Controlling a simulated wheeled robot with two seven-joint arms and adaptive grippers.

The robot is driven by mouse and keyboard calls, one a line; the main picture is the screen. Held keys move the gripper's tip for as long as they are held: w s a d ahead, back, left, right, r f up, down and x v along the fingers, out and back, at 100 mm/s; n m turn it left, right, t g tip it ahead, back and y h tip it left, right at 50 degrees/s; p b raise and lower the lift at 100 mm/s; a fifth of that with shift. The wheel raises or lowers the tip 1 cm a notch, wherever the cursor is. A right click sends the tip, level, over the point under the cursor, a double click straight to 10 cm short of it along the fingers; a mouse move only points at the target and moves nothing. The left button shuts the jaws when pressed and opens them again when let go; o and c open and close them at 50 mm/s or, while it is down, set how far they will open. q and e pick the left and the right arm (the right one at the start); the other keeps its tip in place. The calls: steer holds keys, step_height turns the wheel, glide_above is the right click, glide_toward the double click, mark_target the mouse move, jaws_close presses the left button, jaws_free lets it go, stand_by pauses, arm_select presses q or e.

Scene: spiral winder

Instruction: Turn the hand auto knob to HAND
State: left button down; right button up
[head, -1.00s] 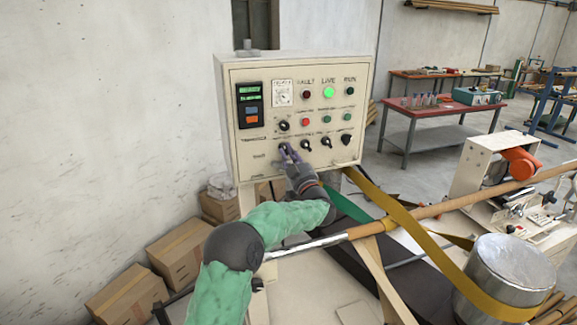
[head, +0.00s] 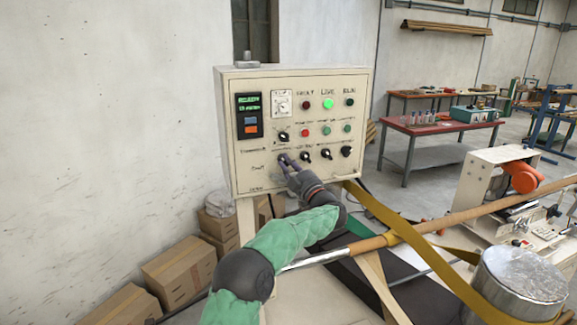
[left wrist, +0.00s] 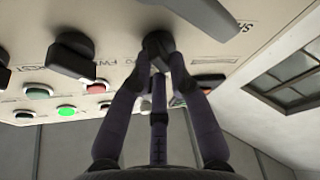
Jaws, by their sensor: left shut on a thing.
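The cream control panel (head: 240,160) has a bottom row of black selector knobs. My left gripper (head: 284,159) is at the left end of that row. In the left wrist view its fingers (left wrist: 160,62) are closed around a black knob (left wrist: 157,42) on the panel face. The fingers mostly hide this knob in the head view. I cannot read a label that confirms it as the hand auto knob, nor tell which position it points to. My right gripper is not in view.
Other black knobs (head: 326,154) sit to the right in the same row, with another knob (head: 283,136) just above. A green lamp (head: 328,104) is lit. A yellow strap (head: 400,215) and a long brown tube (head: 440,228) lie right of my arm. Boxes (head: 180,268) stand below left.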

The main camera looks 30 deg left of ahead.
arm_select(q)
steer(key=c, duration=1.1)
jaws_free()
steer(key=shift+c, duration=0.2)
steer(key=v, duration=1.2)
steer(key=shift+f, duration=0.1)
